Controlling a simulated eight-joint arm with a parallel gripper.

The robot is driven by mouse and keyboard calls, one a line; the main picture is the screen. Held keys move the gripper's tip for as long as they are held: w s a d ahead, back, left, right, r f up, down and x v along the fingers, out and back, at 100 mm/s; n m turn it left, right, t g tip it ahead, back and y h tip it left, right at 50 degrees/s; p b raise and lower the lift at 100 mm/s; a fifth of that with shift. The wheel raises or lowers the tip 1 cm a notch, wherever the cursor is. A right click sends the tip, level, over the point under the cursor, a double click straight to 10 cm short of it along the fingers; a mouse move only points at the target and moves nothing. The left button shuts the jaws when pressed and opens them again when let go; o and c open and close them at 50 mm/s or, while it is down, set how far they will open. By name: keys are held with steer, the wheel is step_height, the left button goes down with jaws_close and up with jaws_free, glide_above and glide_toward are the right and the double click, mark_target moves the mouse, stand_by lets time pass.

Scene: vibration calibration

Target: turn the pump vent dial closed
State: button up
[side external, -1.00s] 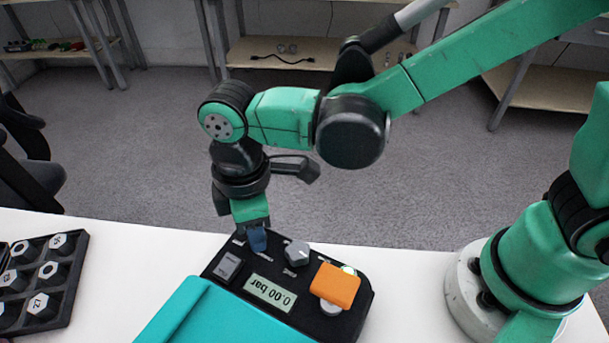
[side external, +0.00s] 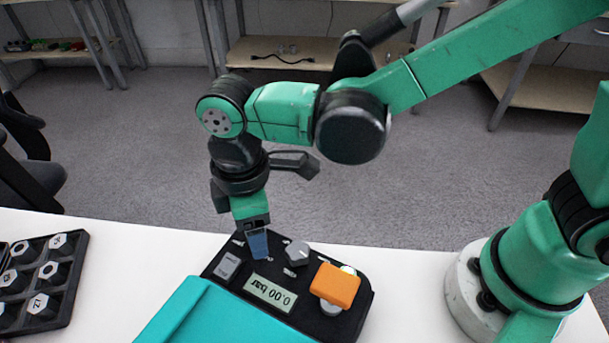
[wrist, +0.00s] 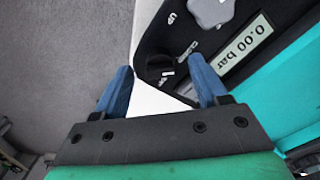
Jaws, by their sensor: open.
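The black pump unit (side external: 340,325) lies on the white table, its display (side external: 269,293) reading 0.00 bar. A small round black dial (wrist: 160,65), likely the vent dial, is near the unit's corner in the wrist view. My gripper (wrist: 160,64) is open, its blue fingers on either side of this dial, with no clear contact. In the side external view my gripper (side external: 259,255) points down over the unit's far left part and hides the dial. I cannot tell the dial's setting.
A grey knob (side external: 297,252) stands close to the right of my gripper. A grey switch (side external: 228,265) is to its left, and an orange block (side external: 335,284) sits at the unit's right. A teal surface (side external: 215,318) is in front. A black tray of labelled pieces (side external: 40,280) stands left.

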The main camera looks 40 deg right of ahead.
steer(key=shift+r, duration=2.55)
steer(key=d+r+m+t, duration=0.2)
steer(key=d+m+t, duration=0.5)
steer(key=d+m, duration=0.6)
steer(key=d, duration=0.8)
steer(key=shift+m, duration=0.3)
steer(key=shift+o, duration=0.4)
